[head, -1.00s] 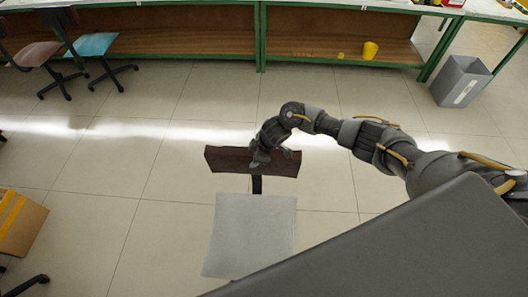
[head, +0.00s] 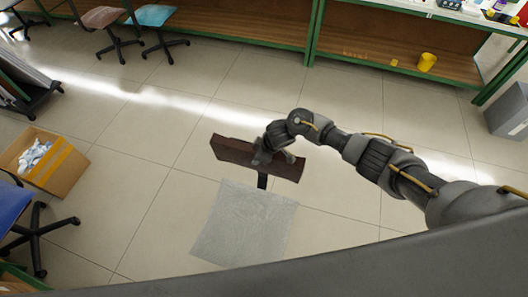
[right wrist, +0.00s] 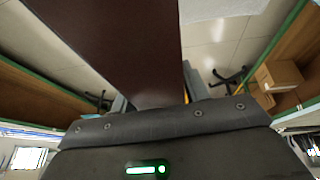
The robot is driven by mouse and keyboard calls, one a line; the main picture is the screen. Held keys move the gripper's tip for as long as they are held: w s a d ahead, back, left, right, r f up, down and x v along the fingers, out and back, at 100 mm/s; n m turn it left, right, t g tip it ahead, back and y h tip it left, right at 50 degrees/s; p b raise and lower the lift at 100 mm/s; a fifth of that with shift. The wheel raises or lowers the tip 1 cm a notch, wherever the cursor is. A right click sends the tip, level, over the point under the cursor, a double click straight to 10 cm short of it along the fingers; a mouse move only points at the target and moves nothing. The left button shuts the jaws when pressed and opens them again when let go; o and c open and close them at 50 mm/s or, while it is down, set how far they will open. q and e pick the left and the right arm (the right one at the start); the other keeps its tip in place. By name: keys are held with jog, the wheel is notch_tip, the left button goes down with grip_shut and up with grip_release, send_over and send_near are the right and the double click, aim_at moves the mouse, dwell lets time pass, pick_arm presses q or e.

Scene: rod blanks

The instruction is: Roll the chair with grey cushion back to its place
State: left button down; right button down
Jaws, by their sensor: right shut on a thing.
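The chair with grey cushion shows its pale grey seat (head: 244,222) and its dark brown backrest (head: 228,150) in the middle of the head view. A short black post joins them; the chair's base is hidden under the seat. My right gripper (head: 268,160) is at the top edge of the backrest, shut on it. In the right wrist view the backrest (right wrist: 115,40) runs up from the gripper (right wrist: 152,104), and a corner of the pale seat (right wrist: 215,8) shows at the top. My left gripper is not in view.
A cardboard box (head: 68,168) and a blue chair (head: 14,207) stand at the left. A pink chair (head: 105,18) and a teal chair (head: 157,15) stand near the green-framed bench (head: 312,35). A grey bin (head: 508,112) is at the right. The floor between is clear.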

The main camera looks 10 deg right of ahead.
jog(key=shift+s+f, duration=0.8)
jog(key=shift+s, duration=0.15)
jog(key=shift+a, duration=0.55)
jog(key=s+a+b, duration=0.2)
jog(key=a+b, duration=0.2)
jog(key=a, duration=1.6)
jog(key=shift+a+r, duration=0.15)
jog(key=shift+r, duration=0.05)
jog(key=shift+a, duration=0.1)
